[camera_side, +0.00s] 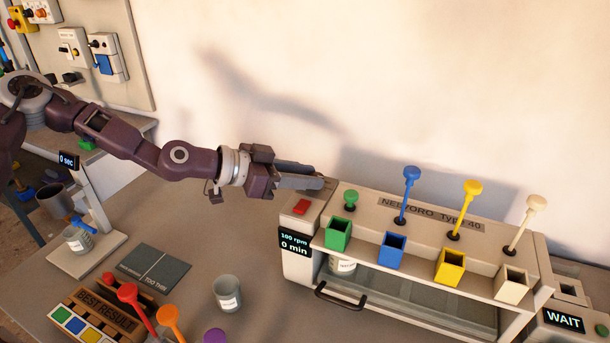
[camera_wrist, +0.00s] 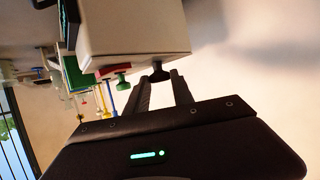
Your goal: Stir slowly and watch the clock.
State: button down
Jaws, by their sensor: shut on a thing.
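The NERVORO Type 40 mixer (camera_side: 408,227) stands on the bench. Its display (camera_side: 294,243) reads 100 rpm and 0 min. A labelled cup (camera_side: 342,265) sits inside, below the green hopper (camera_side: 339,234). The green plunger (camera_side: 350,198) is low; the blue (camera_side: 408,190), yellow (camera_side: 465,205) and cream (camera_side: 527,221) ones stand raised. My gripper (camera_side: 318,184) is over the mixer's left end, by its red button (camera_side: 301,207). In the wrist view, its fingers (camera_wrist: 163,84) are shut on a dark knob (camera_wrist: 160,72); the fingers hide the knob in the side view.
A grey cup (camera_side: 227,293) stands left of the mixer. Another cup (camera_side: 77,240) is on a stand showing 0 sec. A device reading WAIT (camera_side: 564,319) is at far right. Bench behind the grey cup is clear.

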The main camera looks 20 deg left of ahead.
aim_at(321, 195)
jog(key=shift+s+n+t, duration=0.1)
jog(key=shift+n+t, duration=0.2)
jog(key=n+t+y, duration=0.1)
jog(key=d+n+t+y, duration=0.1)
jog(key=n+y, duration=0.1)
jog(key=shift+s+r, duration=0.1)
jog(key=shift+s, duration=0.1)
jog(key=n+y, duration=0.2)
jog(key=n+t+y, duration=0.1)
jog(key=n+y, duration=0.1)
jog(key=y, duration=0.1)
jog(key=d+n+y, duration=0.1)
jog(key=n+y, duration=0.1)
jog(key=shift+d+t+y, duration=0.1)
jog(key=shift+t+y, duration=0.2)
jog(key=n+y, duration=0.1)
jog(key=n+g+y, duration=0.1)
jog(key=n+y, duration=0.3)
jog(key=shift+w+d+g, duration=0.1)
jog(key=shift+d+g, duration=0.2)
jog(key=shift+d, duration=0.1)
jog(key=shift+w+d+n+g+y, duration=0.1)
jog(key=shift+w+n+g+y, duration=0.05)
jog(key=shift+n+g+y, duration=0.8)
jog(key=shift+w+d+n+g+y, duration=0.1)
jog(key=shift+n+g+y, duration=0.55)
jog(key=shift+n+y, duration=0.45)
jog(key=shift+a+n, duration=0.1)
jog(key=shift+n, duration=0.15)
